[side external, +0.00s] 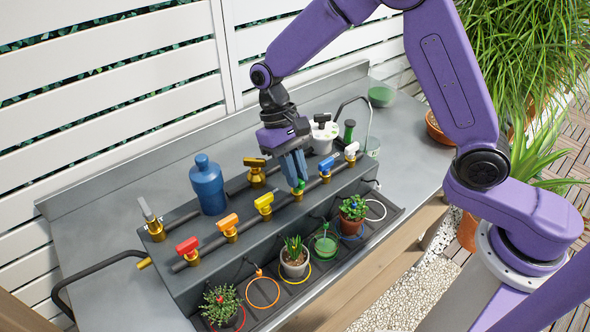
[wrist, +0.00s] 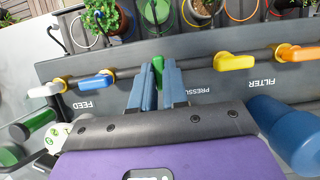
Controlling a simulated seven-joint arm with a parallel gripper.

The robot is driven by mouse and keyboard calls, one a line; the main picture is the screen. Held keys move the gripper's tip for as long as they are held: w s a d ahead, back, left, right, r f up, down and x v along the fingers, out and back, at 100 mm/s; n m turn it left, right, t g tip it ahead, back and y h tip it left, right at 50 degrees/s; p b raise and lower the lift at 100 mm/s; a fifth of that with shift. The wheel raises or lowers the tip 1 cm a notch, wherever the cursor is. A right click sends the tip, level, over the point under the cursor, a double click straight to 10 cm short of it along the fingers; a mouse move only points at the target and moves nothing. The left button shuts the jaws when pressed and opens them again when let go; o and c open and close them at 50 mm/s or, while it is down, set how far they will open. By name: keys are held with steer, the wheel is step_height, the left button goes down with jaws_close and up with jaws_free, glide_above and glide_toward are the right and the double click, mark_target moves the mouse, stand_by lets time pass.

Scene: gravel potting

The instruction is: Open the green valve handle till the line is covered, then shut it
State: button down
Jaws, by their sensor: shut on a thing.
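The green valve handle (side external: 299,186) sits on the front pipe of the dark valve bench, between the yellow and blue handles. My gripper (side external: 296,178) reaches down over it from above. In the wrist view the green handle (wrist: 157,64) shows between the two blue fingers (wrist: 157,75), which are shut on it. Fingers cover most of the handle, so its exact angle is hard to tell. Below it in the front tray stands a green-tinted pot (side external: 325,245) with a green ring. Its fill level and any line are too small to make out.
Yellow (side external: 264,202), orange (side external: 228,223), red (side external: 187,246), blue (side external: 327,166) and white (side external: 351,150) handles stand along the same pipe. A blue bottle (side external: 207,186) stands behind. Potted plants (side external: 294,258) flank the green pot. The metal counter (side external: 110,235) is clear at left.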

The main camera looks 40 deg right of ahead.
steer(key=c, duration=1.1)
jaws_free()
steer(key=shift+c, duration=0.2)
steer(key=v, duration=1.7)
steer(key=shift+r, duration=0.3)
